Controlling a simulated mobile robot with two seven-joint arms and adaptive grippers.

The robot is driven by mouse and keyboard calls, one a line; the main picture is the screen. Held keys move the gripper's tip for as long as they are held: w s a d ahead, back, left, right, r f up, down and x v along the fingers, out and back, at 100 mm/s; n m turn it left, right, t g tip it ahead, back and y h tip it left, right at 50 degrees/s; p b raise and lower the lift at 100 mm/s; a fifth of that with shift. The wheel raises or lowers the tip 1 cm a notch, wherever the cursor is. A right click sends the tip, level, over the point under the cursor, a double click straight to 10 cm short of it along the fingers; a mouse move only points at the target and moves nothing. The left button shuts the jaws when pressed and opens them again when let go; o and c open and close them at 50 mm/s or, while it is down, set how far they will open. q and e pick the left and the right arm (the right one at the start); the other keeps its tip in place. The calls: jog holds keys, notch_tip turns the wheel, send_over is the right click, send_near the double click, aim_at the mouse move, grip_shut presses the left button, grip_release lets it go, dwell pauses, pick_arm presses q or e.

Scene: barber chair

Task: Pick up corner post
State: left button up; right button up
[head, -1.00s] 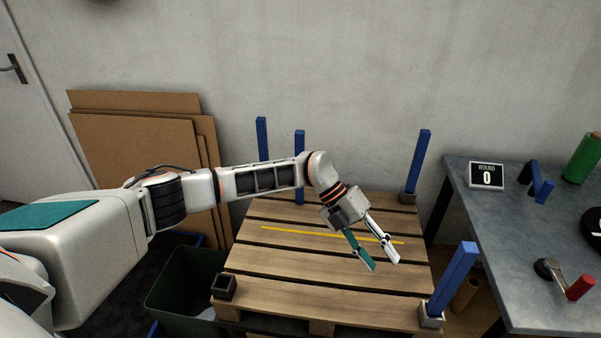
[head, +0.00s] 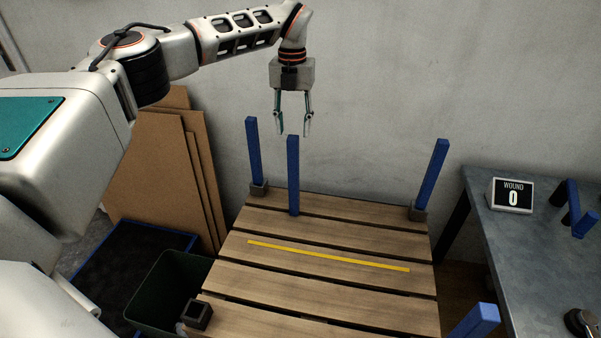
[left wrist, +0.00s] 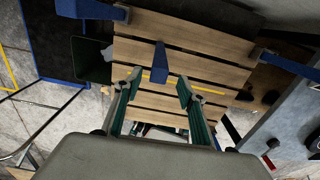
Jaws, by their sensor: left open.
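A blue corner post (head: 293,180) stands upright on the pallet (head: 330,245), away from the corner sockets; it also shows in the left wrist view (left wrist: 160,62). My left gripper (head: 293,130) is open and points down, with its fingertips just above the post's top in the head view. In the left wrist view the post shows between the open fingers (left wrist: 160,88), apart from them. Other blue posts stand in sockets at the back left (head: 253,152) and back right (head: 432,175); another is at the front right (head: 474,325). An empty black socket (head: 197,315) sits at the front left. My right gripper is out of view.
A yellow strip (head: 330,256) lies across the pallet. A dark green bin (head: 160,290) and cardboard sheets (head: 155,180) are at the left. A grey table (head: 485,215) with a counter display (head: 512,196) is at the right.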

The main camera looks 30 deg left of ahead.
aim_at(293, 148)
pick_arm(q)
jog(key=shift+s+f, duration=0.2)
jog(key=shift+f, duration=1.2)
notch_tip(293, 148, down, 4)
jog(key=shift+f+b, duration=0.2)
jog(key=shift+b, duration=0.5)
jog(key=shift+w+f, duration=0.1)
jog(key=shift+f, duration=0.15)
jog(key=shift+r, duration=0.1)
grip_shut()
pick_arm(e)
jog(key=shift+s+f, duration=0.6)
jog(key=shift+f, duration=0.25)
